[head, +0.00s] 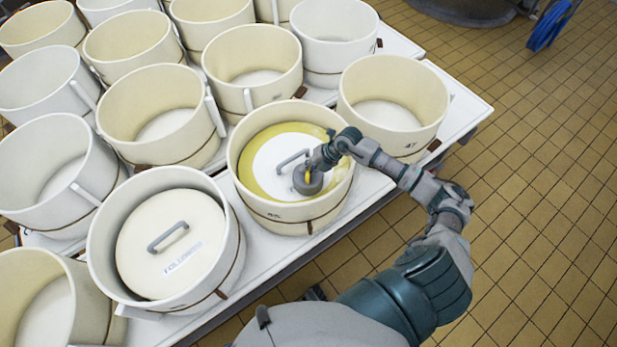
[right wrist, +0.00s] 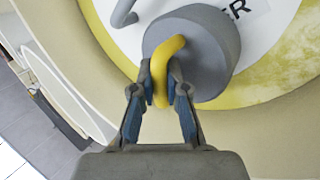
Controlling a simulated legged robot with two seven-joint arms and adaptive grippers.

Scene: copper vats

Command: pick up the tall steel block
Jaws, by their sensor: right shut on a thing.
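The steel block is a grey round-sided block (head: 308,186) with a yellow loop handle (right wrist: 163,66), in the near middle tub (head: 238,165). It also shows large in the right wrist view (right wrist: 208,55). My right gripper (right wrist: 161,92) is shut on the yellow loop at the block's side, with one finger on each side of it. In the head view the right gripper (head: 313,172) reaches in over the tub's right side. The block is over the white lid (head: 268,165); I cannot tell whether it touches it. My left gripper is not in view.
The white lid has a grey handle (head: 291,160), close left of the block, and a yellow surround. An empty cream tub (head: 440,95) stands to the right, and a lidded tub (head: 228,235) stands nearer on the left. Several more tubs crowd the white table (head: 462,92). Tiled floor is clear at right.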

